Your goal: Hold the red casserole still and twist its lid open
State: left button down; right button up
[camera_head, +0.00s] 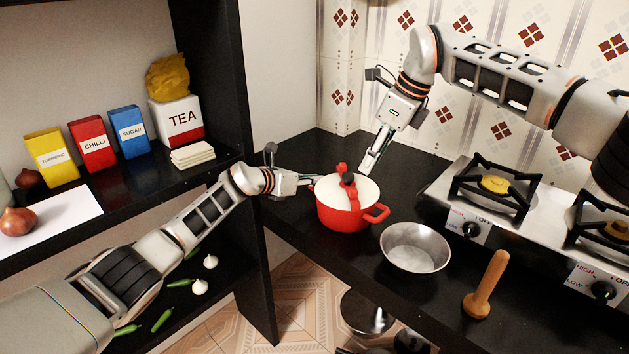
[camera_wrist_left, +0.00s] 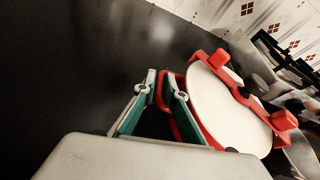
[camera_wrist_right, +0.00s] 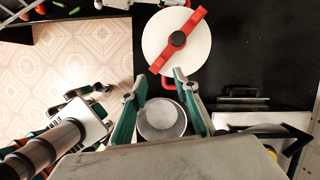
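The red casserole (camera_head: 343,216) stands on the black counter. Its white lid (camera_head: 362,190) is on it, with a red bar and black knob (camera_head: 347,179) on top; the lid also shows in the right wrist view (camera_wrist_right: 200,50). My left gripper (camera_head: 312,180) is at the casserole's left side handle. In the left wrist view its fingers (camera_wrist_left: 162,82) close around that red handle (camera_wrist_left: 163,92), one on each side. My right gripper (camera_head: 366,170) is open and empty, pointing down behind the lid bar in the head view. Its fingers (camera_wrist_right: 159,78) are apart from the bar.
A metal bowl (camera_head: 415,247) sits close to the casserole's right handle. A wooden pestle (camera_head: 485,287) stands near the counter's front edge. The stove (camera_head: 530,210) is to the right. A dark shelf with boxes and a tea tin (camera_head: 180,120) is on the left.

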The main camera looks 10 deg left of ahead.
jog(key=s+a+f+n+y, duration=0.3)
jog(key=a+f, duration=0.3)
jog(key=a, duration=0.2)
jog(key=s+a+n+t+y, duration=0.1)
jog(key=s+a+y, duration=0.35)
jog(key=a, duration=0.35)
jog(key=s+a+n+t+y, duration=0.1)
jog(key=s+a+y, duration=0.35)
jog(key=a, duration=0.35)
jog(key=w+d+r+m+t+y, duration=0.1)
jog(key=d+r+m+t+y, duration=0.15)
jog(key=t, duration=0.25)
jog(key=m+t+h, duration=0.9)
jog(key=m+h, duration=0.4)
jog(key=h, duration=0.1)
send_near(355, 196)
jog(key=x, duration=1)
jog(key=shift+w+a, duration=0.15)
jog(key=shift+w, duration=0.15)
jog(key=shift+c, duration=0.5)
